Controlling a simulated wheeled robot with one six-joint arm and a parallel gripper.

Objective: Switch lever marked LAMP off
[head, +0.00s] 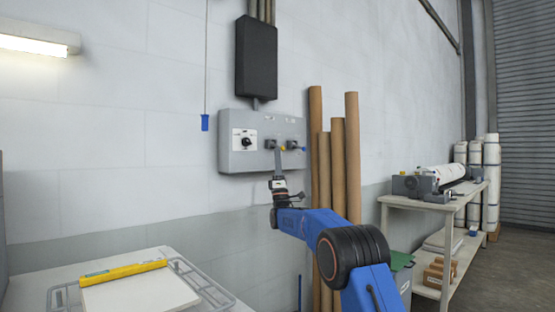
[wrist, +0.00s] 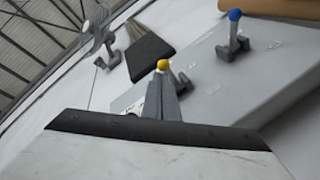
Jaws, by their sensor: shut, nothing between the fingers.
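A grey control panel (head: 228,160) is on the wall. It carries a lever with a yellow ball tip (head: 282,149) and, to its right, a lever with a blue ball tip (head: 304,149). Both also show in the wrist view, the yellow tip (wrist: 163,65) near the middle and the blue tip (wrist: 235,15) at upper right. The label plates are too small to read, so I cannot tell which lever is marked LAMP. My gripper (head: 279,158) is shut and empty, its fingertips right at the yellow-tipped lever; touching or just apart is unclear.
A black knob (head: 246,142) on a white plate is at the panel's left. A black box (head: 256,58) hangs above, a blue pull handle (head: 205,122) to the left. Tall cardboard tubes (head: 352,160) stand close right of the panel. A table (head: 225,302) is at lower left.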

